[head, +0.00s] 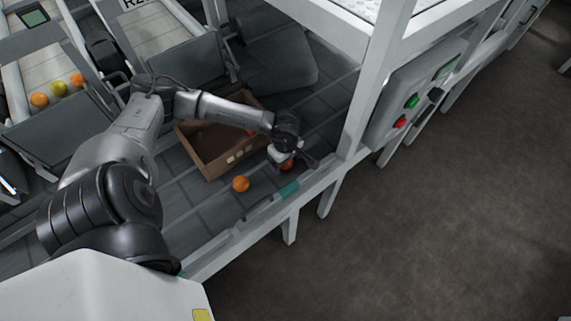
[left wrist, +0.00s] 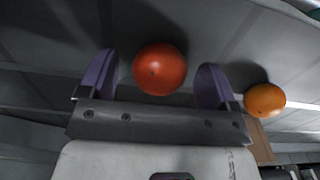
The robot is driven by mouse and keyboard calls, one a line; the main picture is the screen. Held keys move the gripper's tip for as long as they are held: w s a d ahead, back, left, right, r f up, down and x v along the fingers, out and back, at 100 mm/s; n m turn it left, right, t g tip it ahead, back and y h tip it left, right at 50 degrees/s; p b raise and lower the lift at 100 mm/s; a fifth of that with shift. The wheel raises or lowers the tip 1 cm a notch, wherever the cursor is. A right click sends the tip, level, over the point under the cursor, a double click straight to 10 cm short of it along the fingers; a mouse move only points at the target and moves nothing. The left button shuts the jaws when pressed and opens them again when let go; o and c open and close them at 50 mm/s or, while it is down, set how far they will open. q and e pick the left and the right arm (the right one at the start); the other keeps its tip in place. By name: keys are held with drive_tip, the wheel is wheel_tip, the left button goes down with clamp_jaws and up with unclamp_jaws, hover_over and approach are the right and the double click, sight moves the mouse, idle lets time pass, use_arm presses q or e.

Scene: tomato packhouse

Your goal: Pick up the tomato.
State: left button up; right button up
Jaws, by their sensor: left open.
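A red tomato (left wrist: 160,69) shows between the two purple fingers of my left gripper (left wrist: 155,80) in the left wrist view. The fingers are open, with a gap visible on each side of it. In the head view this tomato (head: 288,164) is partly hidden under my left gripper (head: 293,160), on the grey slatted surface. I cannot tell exactly how deep it sits between the fingers. An orange fruit (head: 241,184) lies apart on the same surface, to the left; it also shows at the right of the left wrist view (left wrist: 265,99). My right gripper is not in view.
An open cardboard box (head: 208,166) stands behind the orange fruit, with a reddish item (head: 250,132) partly visible inside. A white frame post (head: 372,80) and a control panel (head: 411,101) stand to the right. Several fruits (head: 59,89) lie on a chute far left.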

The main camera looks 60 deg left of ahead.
use_arm(q)
drive_tip(key=shift+f, duration=0.35)
drive_tip(key=shift+c, duration=0.5)
drive_tip(key=c, duration=0.7)
drive_tip(key=shift+r, duration=0.1)
